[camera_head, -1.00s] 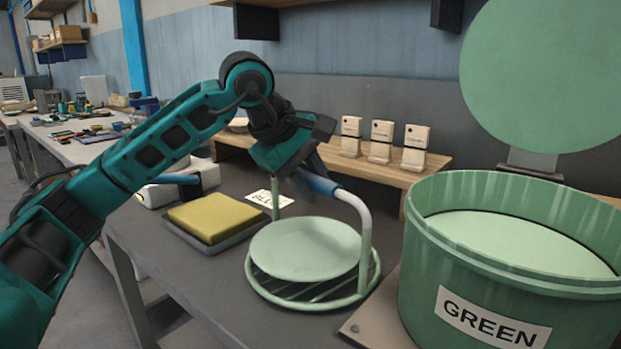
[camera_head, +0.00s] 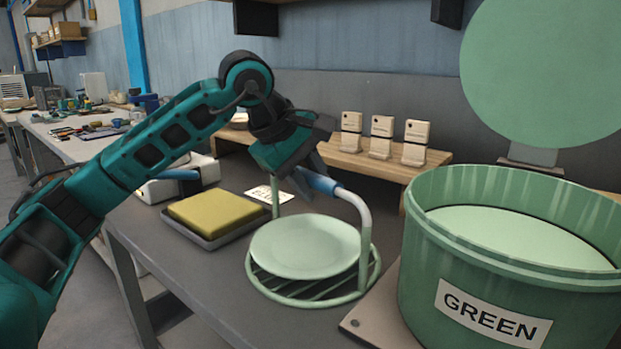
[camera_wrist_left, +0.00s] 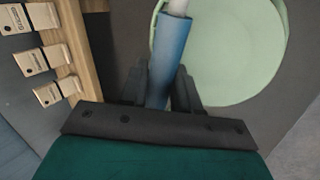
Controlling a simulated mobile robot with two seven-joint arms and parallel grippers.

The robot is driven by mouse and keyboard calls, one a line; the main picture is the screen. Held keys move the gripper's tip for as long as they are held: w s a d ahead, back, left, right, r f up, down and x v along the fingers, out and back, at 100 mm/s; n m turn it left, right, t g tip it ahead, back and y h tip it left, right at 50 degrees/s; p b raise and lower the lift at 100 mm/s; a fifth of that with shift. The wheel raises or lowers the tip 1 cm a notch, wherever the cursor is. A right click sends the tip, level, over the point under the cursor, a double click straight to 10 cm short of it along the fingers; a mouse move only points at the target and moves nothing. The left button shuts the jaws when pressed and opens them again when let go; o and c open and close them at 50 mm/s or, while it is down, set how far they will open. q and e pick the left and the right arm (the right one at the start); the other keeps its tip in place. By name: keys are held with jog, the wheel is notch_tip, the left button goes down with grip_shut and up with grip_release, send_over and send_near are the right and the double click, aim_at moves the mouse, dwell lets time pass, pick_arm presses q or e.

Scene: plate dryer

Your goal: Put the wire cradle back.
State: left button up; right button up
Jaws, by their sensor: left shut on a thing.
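The wire cradle (camera_head: 372,272) is a pale green round rack with a tall handle that has a blue grip (camera_head: 322,184). A pale green plate (camera_head: 305,247) lies in it; the plate also shows in the left wrist view (camera_wrist_left: 235,50). My left gripper (camera_head: 300,182) is shut on the blue grip, which runs between its fingers in the left wrist view (camera_wrist_left: 165,88). I cannot tell whether the cradle's base touches the dark bench top. My right gripper is in neither view.
A green tub (camera_head: 440,250) labelled GREEN stands at the right on a flat board (camera_head: 372,322). A yellow sponge-like block (camera_head: 214,213) sits in a dark tray at the left. A small printed card (camera_head: 262,193) lies behind the cradle. A wooden shelf (camera_head: 385,168) holds three white holders.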

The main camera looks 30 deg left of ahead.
pick_arm(q)
jog(key=o, duration=1.1)
jog(key=shift+f, duration=0.2)
jog(key=p+v, duration=0.3)
jog(key=v, duration=1)
jog(key=shift+w+r, duration=0.1)
jog(key=shift+r, duration=0.05)
